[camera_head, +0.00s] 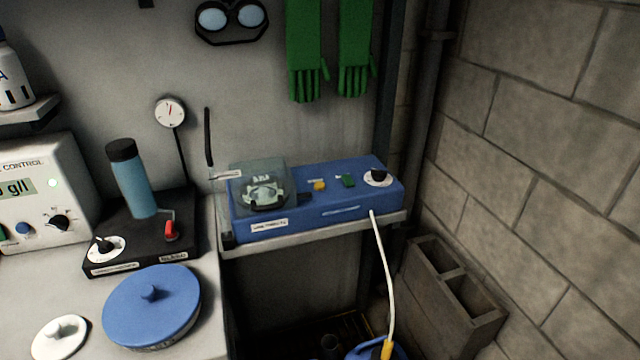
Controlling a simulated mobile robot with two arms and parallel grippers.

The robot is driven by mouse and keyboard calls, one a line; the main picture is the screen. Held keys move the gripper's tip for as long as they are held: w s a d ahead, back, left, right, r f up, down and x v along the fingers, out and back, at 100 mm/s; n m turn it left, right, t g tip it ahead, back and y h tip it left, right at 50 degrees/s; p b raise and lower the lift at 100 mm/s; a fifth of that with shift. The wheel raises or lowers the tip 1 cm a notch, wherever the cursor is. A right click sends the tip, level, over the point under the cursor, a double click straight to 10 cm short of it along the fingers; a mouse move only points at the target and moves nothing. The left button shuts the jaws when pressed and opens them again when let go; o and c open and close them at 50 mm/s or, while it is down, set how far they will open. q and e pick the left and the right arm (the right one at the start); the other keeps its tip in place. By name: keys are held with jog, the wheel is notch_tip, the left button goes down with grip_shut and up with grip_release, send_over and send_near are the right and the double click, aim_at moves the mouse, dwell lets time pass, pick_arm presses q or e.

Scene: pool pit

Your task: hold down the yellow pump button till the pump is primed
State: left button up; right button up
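The pump is a blue box (335,206) on a small shelf against the back wall. Its yellow button (319,185) sits on the top face, right of a clear cover (262,182) over the pump head. Nothing touches the button. A green switch (347,180) and a black knob on a white dial (377,177) lie to its right. A white tube (385,270) runs from the box's front down to a yellow-ended fitting (387,348) at a blue container, cut by the bottom edge. Neither of my grippers is in view.
A bench at left holds a control box (40,190), a black unit (140,240) with a blue-grey cylinder (130,178), and a blue lid (152,305). A hollow concrete block (455,295) stands below right, by the block wall. Green gloves (304,50) and goggles (231,20) hang above.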

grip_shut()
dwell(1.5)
